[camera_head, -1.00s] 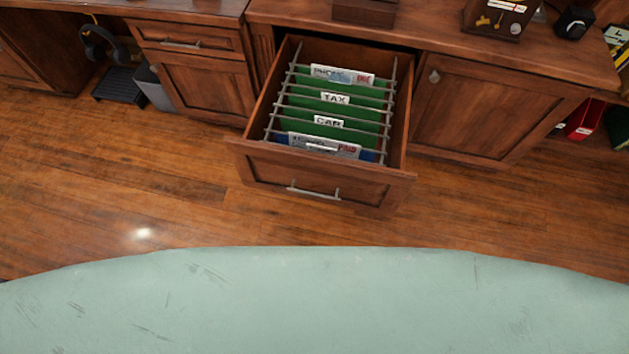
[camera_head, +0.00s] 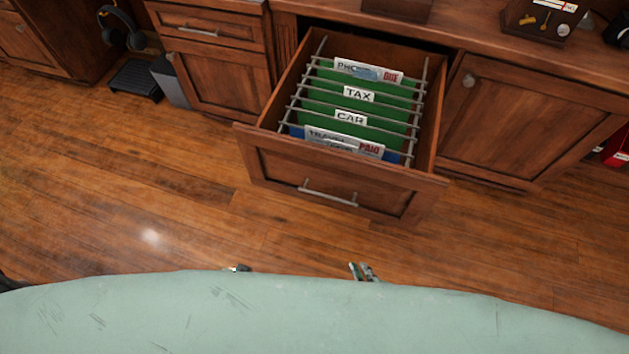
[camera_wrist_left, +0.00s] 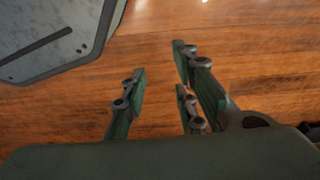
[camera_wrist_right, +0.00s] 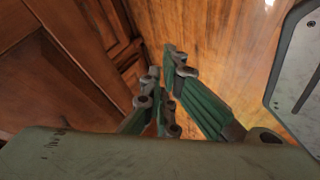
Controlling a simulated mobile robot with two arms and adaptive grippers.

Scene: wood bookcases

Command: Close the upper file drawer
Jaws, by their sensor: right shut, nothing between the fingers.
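The upper file drawer (camera_head: 385,192) is pulled well out of the wooden cabinet in the head view. It has a metal bar handle (camera_head: 328,192) on its front and holds green hanging files with labels such as TAX and CAR. The tips of my right gripper (camera_head: 362,271) show below the drawer front, apart from it; the fingers are together and empty in the right wrist view (camera_wrist_right: 165,72). Only a small tip of my left gripper (camera_head: 238,268) shows in the head view. In the left wrist view (camera_wrist_left: 160,62) its fingers are apart with bare floor beyond.
A cabinet door (camera_head: 530,120) is right of the drawer, and a closed drawer unit (camera_head: 220,85) is left. A grey bin (camera_head: 172,84) and headphones (camera_head: 122,28) are further left. The wooden floor (camera_head: 150,190) before the cabinet is clear.

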